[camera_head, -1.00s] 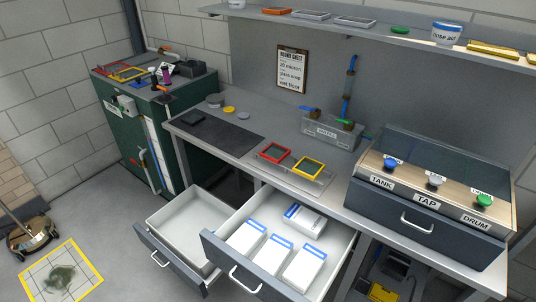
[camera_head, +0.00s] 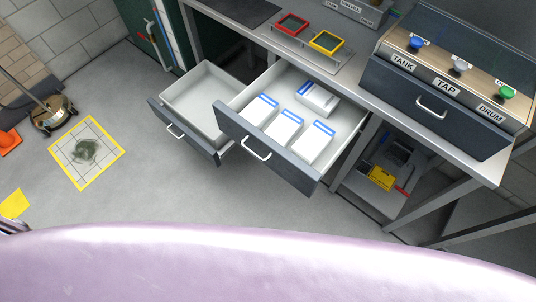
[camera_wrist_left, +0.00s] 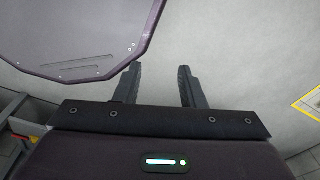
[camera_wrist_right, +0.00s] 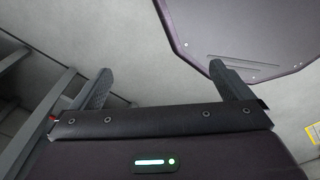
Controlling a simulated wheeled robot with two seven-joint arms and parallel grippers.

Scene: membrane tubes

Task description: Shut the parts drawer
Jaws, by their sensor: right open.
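Two drawers stand pulled out under the bench. The left drawer (camera_head: 173,102) is empty, with a grey front and white handle. The right drawer (camera_head: 348,122) holds several white boxes with blue edges (camera_head: 284,126); its dark front (camera_head: 266,148) has a white handle (camera_head: 256,148). I see no label telling which is the parts drawer. My left gripper (camera_wrist_left: 157,84) is open and empty over the floor in the left wrist view. My right gripper (camera_wrist_right: 162,82) is open wider, also empty. Neither wrist view shows a drawer clearly, and neither gripper shows clearly in the head view.
A closed drawer (camera_head: 429,112) sits under the TANK, TAP and DRUM panel on the bench. Red and yellow frames (camera_head: 326,42) lie on the benchtop. A yellow-edged floor mat (camera_head: 87,152) lies at left. The floor before the drawers is clear.

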